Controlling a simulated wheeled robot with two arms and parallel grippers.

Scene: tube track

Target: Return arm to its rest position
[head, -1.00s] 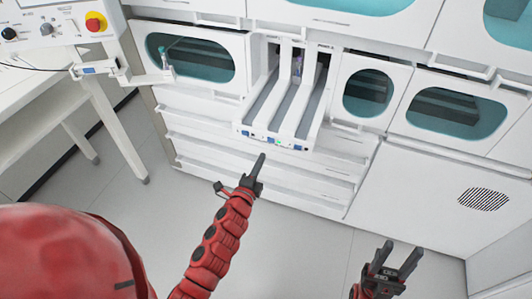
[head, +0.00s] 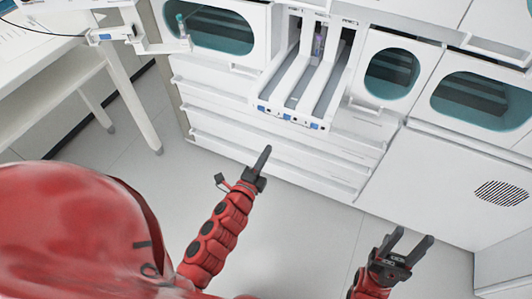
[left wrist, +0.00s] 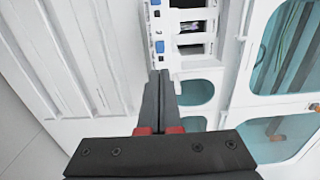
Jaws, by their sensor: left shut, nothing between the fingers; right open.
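My left gripper (head: 265,158) is shut and empty. It is in front of the white machine, below and apart from the tube track (head: 290,117) that juts out of the machine's front. In the left wrist view its closed fingers (left wrist: 157,80) point toward the track's end (left wrist: 160,45), with its blue marks. My right gripper (head: 411,243) is open and empty at the lower right, over the floor in front of the white lower panel.
White drawer fronts (head: 270,160) lie behind my left gripper. A small tube (head: 181,25) stands in a holder arm at the upper left. A white table (head: 50,65) stands at the left. The grey floor (head: 300,230) between my arms is clear.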

